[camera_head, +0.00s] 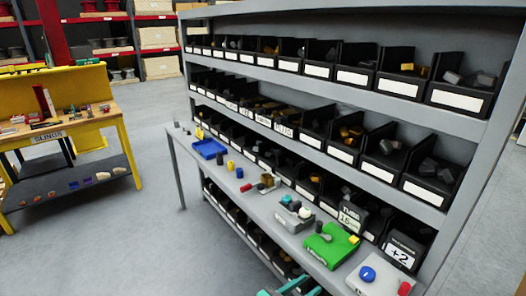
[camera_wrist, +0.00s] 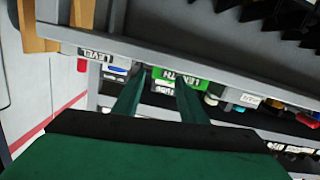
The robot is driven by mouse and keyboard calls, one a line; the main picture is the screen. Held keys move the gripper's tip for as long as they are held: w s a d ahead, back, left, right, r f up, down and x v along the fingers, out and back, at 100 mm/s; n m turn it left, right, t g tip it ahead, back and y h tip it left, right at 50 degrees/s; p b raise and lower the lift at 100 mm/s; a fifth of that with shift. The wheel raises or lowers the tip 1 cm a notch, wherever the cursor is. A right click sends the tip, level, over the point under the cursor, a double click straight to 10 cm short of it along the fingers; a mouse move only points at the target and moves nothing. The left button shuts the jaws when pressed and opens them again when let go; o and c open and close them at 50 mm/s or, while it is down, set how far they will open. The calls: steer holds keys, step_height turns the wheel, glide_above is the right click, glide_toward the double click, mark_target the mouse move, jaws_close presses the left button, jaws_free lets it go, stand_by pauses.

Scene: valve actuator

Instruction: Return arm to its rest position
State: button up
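My gripper (camera_head: 290,287) shows only as teal parts at the bottom edge of the head view, in front of the shelf's work ledge. Most of my arm is out of that view. In the wrist view my gripper (camera_wrist: 162,84) has two green fingers standing apart, with a clear gap and nothing held between them. Beyond the fingertips are the ledge and a green block (camera_wrist: 176,74) marked with partly hidden letters. The same sort of green block (camera_head: 330,246) lies on the ledge in the head view, to the right of and beyond my gripper.
A grey shelf rack (camera_head: 250,78) with rows of black bins fills the middle and right. Its ledge carries a blue tray (camera_head: 209,149), a grey block with a blue button (camera_head: 367,274) and small parts. A yellow workbench (camera_head: 112,106) stands left. The floor between is free.

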steer(key=s+a+f+n+t+y, duration=0.1)
steer(key=s+a+f+n+y, duration=0.35)
steer(key=s+f, duration=0.45)
steer(key=s+a+f+n+t+y, duration=0.1)
steer(key=s+a+f+n+y, duration=0.4)
steer(key=s, duration=0.5)
steer(key=s+a+r+t+y, duration=0.1)
steer(key=s+a+r+y, duration=0.1)
steer(key=s, duration=0.5)
steer(key=s+a+r+y, duration=0.1)
steer(key=s+a+y, duration=0.1)
steer(key=s, duration=0.4)
steer(key=s+r+t, duration=0.2)
steer(key=s+r, duration=0.7)
steer(key=r, duration=0.1)
steer(key=shift+d+r, duration=0.2)
steer(key=shift+r, duration=0.2)
